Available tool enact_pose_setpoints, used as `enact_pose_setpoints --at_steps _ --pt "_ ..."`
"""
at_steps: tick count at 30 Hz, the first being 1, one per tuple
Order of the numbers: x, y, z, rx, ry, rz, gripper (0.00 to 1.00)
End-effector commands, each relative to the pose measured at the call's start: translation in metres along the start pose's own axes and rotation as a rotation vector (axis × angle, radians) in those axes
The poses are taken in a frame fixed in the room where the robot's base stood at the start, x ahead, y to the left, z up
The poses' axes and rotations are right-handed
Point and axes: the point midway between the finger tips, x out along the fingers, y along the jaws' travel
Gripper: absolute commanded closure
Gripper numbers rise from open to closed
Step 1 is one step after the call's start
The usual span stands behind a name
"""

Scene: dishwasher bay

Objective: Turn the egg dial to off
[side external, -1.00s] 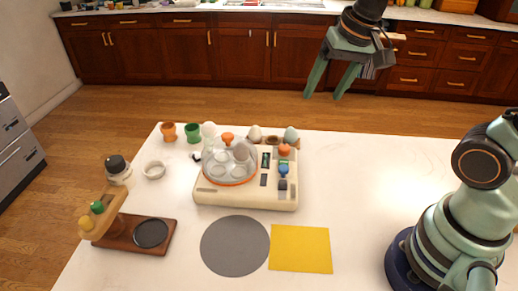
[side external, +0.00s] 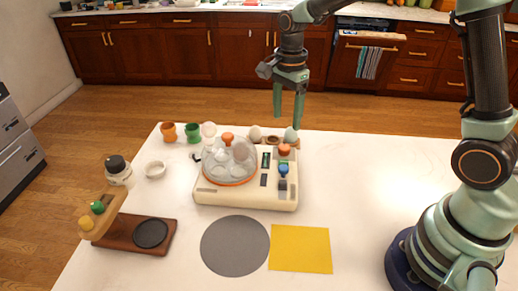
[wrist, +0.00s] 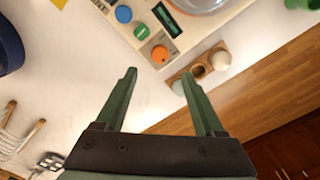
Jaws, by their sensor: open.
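The cream egg cooker (side external: 245,199) stands on the white table with a clear dome over its left part. Its right panel has an orange knob (side external: 284,150), a blue knob (side external: 284,169) and a dark display (side external: 266,160). In the wrist view the orange knob (wrist: 160,54), a green knob (wrist: 141,31) and the blue knob (wrist: 123,14) lie in a row. I cannot tell which one is the egg dial or read its setting. My gripper (side external: 288,123) is open and empty, above the table's back edge. In the wrist view the orange knob appears just beyond and between its fingertips (wrist: 159,73).
A wooden egg holder (wrist: 200,66) with a pale egg (wrist: 221,60) sits close behind the cooker. Egg cups (side external: 168,132) stand at the back left. A yellow mat (side external: 301,249) and grey round mat (side external: 235,246) lie in front. The table right of the cooker is clear.

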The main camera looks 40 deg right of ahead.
Motion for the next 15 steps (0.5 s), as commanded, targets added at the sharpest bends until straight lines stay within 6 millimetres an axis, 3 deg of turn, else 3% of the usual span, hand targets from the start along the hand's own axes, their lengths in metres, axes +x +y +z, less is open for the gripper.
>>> enact_pose_setpoints --at_steps 9,15 --pt "0.062 0.001 0.000 -0.001 0.000 0.005 0.29" --pt "0.085 0.001 0.000 -0.002 0.000 0.002 0.29"
